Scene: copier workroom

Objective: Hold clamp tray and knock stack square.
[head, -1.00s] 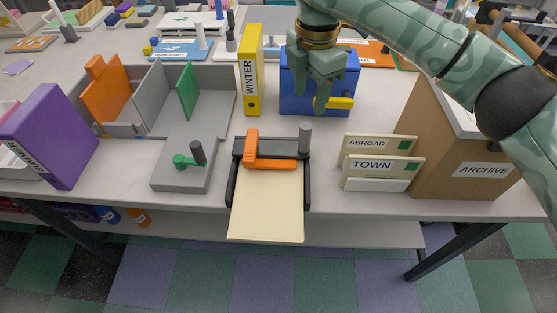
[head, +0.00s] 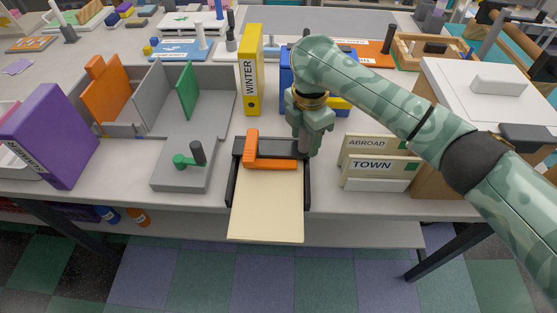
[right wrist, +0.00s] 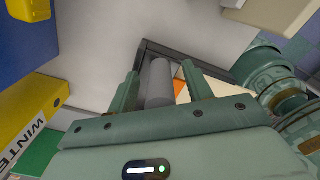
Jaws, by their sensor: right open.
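The clamp tray (head: 231,186) is a dark frame near the front edge of the table. A cream paper stack (head: 267,206) lies in it and juts out past the table's front edge. An orange L-shaped clamp piece (head: 270,163) rests across the stack's back end. A grey upright post (right wrist: 160,82) stands at the tray's back right corner. My right gripper (head: 309,142) is over that corner. In the right wrist view its fingers (right wrist: 163,88) are open, one on each side of the post. The head view largely hides the post behind the gripper. My left gripper is not in view.
Left of the tray is a grey block (head: 178,178) with a green-handled lever. The ABROAD and TOWN cards (head: 376,168) and the ARCHIVE box (head: 430,115) stand close on the right. Behind are a yellow WINTER binder (head: 252,75) and a blue box (head: 287,75).

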